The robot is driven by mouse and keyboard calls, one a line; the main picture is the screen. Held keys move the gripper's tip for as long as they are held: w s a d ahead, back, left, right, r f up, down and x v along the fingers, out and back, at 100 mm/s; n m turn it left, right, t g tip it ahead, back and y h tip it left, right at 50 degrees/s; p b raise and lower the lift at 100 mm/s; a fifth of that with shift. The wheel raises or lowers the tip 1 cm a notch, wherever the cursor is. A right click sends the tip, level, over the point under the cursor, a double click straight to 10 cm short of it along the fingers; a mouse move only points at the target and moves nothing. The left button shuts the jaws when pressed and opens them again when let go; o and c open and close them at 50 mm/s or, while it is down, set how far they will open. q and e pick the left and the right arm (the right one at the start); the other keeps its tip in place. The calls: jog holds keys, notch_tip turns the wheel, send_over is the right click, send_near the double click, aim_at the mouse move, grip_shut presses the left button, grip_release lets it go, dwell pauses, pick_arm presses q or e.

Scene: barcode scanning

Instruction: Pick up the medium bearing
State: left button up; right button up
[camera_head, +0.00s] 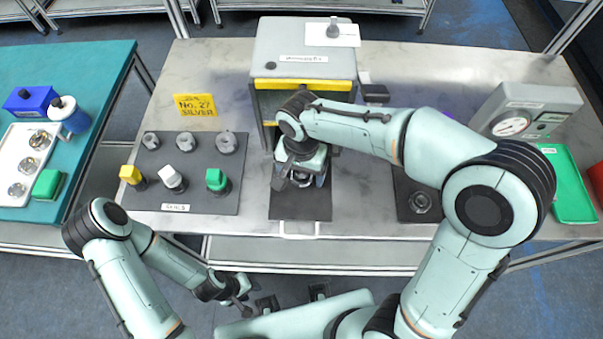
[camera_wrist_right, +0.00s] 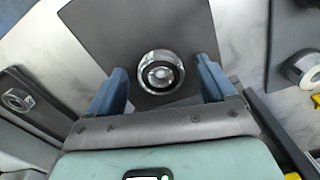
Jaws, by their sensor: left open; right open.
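A round metallic bearing with a dark ring (camera_wrist_right: 160,72) sits on a dark grey mat (camera_wrist_right: 130,25) in the right wrist view. My right gripper (camera_wrist_right: 160,88) is open, with one blue-grey finger on each side of it. I cannot tell whether the fingers touch it. In the head view my right gripper (camera_head: 303,180) is low over the centre mat (camera_head: 300,207) and mostly hides the bearing. My left gripper (camera_head: 241,302) is open and empty, low in front of the table.
A grey machine with yellow edges (camera_head: 303,50) stands behind the mat. A mat with several coloured-handled tools (camera_head: 176,140) lies left. A mat with a round metal piece (camera_head: 421,203), a gauge box (camera_head: 525,115) and a green tray (camera_head: 568,185) are right. A white tray (camera_head: 45,127) is far left.

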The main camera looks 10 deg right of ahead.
jog(key=c, duration=1.2)
jog(key=shift+c, duration=0.2)
jog(key=shift+r, duration=0.1)
